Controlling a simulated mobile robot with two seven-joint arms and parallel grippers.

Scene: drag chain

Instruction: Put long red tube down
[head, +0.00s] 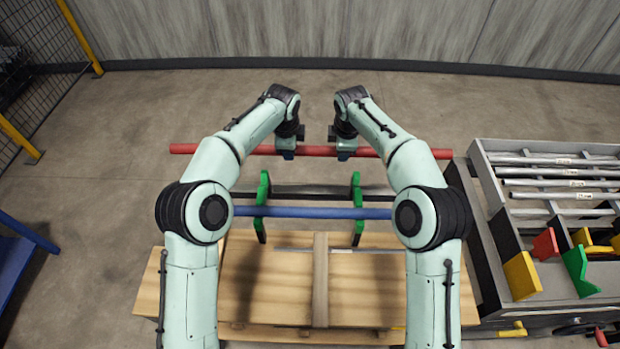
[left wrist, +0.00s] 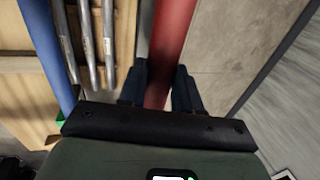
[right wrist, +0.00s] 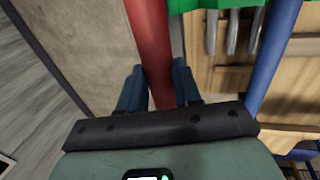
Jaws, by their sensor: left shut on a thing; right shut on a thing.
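The long red tube (head: 318,150) lies across the head view, roughly level, beyond the far edge of the wooden table. My left gripper (head: 287,153) is shut on it left of its middle. My right gripper (head: 344,154) is shut on it a little further right. The red tube also shows between the fingers in the left wrist view (left wrist: 168,50) and in the right wrist view (right wrist: 150,45). My forearms hide parts of the tube in the head view. Its left end sticks out past my left arm and its right end past my right arm.
A blue tube (head: 310,212) rests across two green holders (head: 263,195), with grey rods near them, at the wooden table (head: 270,300). A grey cart (head: 490,190) with metal tubes and coloured parts stands at the right. Open floor (head: 320,100) lies beyond the red tube.

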